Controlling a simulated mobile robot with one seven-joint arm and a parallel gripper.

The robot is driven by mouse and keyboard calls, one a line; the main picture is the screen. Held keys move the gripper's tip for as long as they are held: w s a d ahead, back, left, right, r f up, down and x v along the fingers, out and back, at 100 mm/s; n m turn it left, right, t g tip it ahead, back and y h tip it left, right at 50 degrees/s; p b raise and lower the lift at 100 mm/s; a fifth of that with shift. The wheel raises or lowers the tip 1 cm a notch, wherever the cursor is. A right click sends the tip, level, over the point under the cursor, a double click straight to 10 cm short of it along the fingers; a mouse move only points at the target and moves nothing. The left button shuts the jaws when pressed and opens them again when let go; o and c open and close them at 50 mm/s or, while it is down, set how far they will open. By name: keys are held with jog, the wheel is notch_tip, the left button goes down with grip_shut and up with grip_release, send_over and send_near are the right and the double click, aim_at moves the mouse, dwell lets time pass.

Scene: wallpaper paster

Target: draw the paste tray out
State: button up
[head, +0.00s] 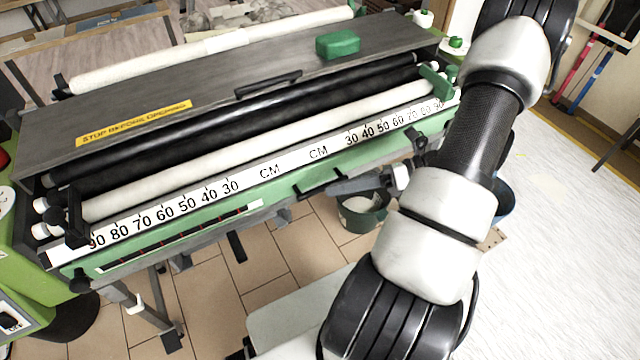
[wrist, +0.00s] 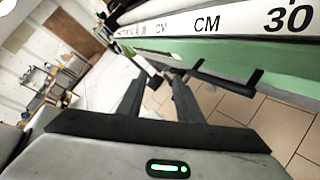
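The paste tray's green front (head: 280,190) appears to be the panel under the white centimetre scale; it looks closed against the machine. A black bar handle (head: 318,186) stands out from its middle, and the handle also shows in the wrist view (wrist: 226,82). My gripper (head: 338,188) is just below and right of the handle in the head view. In the wrist view its two dark fingers (wrist: 158,82) are apart with nothing between them. The handle lies to the right of the fingers, and I see no contact. The tray's inside is hidden.
A dark round bin (head: 363,212) stands on the tiled floor below.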

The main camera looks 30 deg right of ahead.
aim_at(324, 185)
jog(key=s+d+f+m+t+h+b, duration=0.2)
jog(key=s+d+f+m+t+h, duration=0.1)
jog(key=f+m+t, duration=0.4)
jog(key=s+d+f+m+t+h+b, duration=0.2)
jog(key=s+d+f+m+t+b, duration=0.25)
jog(key=m, duration=0.45)
jog(key=shift+t, duration=0.35)
jog(key=x, duration=0.6)
jog(key=f+x, duration=0.1)
jog(key=x, duration=1.1)
jog(key=shift+a+f, duration=0.3)
jog(key=shift+f, duration=0.05)
grip_shut()
